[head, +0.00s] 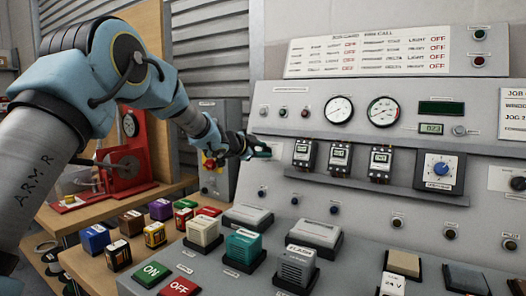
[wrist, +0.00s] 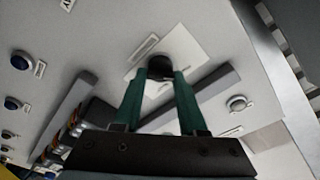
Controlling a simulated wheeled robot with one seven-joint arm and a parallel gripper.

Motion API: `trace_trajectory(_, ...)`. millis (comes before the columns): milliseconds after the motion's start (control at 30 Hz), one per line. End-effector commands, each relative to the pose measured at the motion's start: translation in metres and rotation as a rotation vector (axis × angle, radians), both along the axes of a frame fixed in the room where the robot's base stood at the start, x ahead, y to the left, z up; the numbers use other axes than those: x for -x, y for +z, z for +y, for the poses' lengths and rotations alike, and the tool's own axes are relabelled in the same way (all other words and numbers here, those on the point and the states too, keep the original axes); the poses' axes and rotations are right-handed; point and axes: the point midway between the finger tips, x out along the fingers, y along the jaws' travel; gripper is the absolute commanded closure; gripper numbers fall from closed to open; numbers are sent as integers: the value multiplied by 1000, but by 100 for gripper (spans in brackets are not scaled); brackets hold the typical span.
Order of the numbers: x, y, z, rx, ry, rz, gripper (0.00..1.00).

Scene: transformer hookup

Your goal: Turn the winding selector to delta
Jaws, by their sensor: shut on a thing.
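My gripper (head: 258,148) is at the left end of the upright control panel. In the wrist view, the two green fingers of my gripper (wrist: 158,88) are shut on a small black knob (wrist: 157,70). The knob sits on a white label plate (wrist: 186,58) on the panel face. In the head view the knob is hidden behind my gripper, and its plate is mostly covered. The label cannot be read, so I cannot tell which position the knob points to.
A shelf with several small meter units (head: 340,157) stands right of my gripper. A blue dial knob (head: 440,168) is further right. Coloured blocks (head: 242,248) and the green ON button (head: 151,274) are on the sloping desk below. A grey box with a red button (head: 211,162) stands behind.

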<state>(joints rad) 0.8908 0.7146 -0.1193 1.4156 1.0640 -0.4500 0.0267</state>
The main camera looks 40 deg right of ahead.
Motion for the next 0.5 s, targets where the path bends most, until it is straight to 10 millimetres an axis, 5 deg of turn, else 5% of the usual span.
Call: trace_trajectory(500,0,0,0,-23,-30,-80,100)
